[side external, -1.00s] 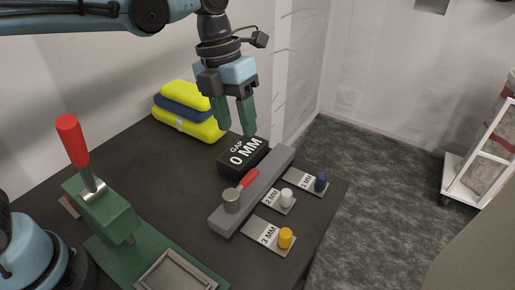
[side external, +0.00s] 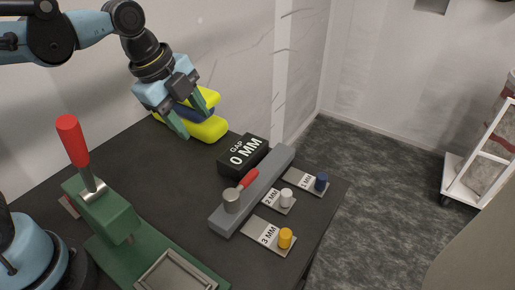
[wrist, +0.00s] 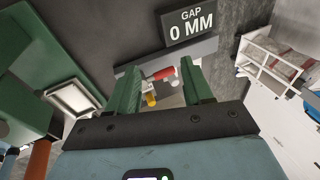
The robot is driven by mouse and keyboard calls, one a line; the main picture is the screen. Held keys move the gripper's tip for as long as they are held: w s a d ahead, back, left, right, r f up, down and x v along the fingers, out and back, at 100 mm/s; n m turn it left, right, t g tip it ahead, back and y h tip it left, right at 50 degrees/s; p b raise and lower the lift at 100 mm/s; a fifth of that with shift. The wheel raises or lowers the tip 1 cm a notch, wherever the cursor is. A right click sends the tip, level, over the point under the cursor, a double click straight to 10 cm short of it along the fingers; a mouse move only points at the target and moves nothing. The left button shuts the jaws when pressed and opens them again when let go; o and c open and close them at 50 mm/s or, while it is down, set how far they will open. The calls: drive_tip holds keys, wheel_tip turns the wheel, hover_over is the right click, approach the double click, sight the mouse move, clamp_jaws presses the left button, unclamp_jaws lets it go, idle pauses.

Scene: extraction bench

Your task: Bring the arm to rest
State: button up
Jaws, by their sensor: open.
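My gripper (side external: 192,128) is open and empty, with green fingers, in the air above the back left of the dark bench (side external: 190,230) in the side view. It is in front of the yellow and blue stacked bundle (side external: 208,127) and partly hides it. In the wrist view its two green fingers (wrist: 160,85) stand apart, and the bench things show far off between and beyond them.
A black "GAP 0 MM" block (side external: 243,153) stands right of my gripper. A grey bar (side external: 262,183) carries a red-handled tool (side external: 240,190). Plates marked 1 MM (side external: 305,182), 2 MM (side external: 271,200) and 3 MM (side external: 267,236) hold coloured knobs. A green press (side external: 110,215) with a red lever stands front left.

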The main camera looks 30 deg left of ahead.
drive_tip(key=s+a+f+n+t, duration=0.1)
drive_tip(key=s+a+n, duration=0.1)
drive_tip(key=n, duration=0.7)
drive_tip(key=s+a+f+n+t+y, duration=0.1)
drive_tip(key=a+n, duration=0.3)
drive_tip(key=n, duration=0.5)
drive_tip(key=shift+s+a+f+n+t+y, duration=0.3)
drive_tip(key=shift+s+a+f+t, duration=0.1)
drive_tip(key=shift+s+f+t, duration=0.4)
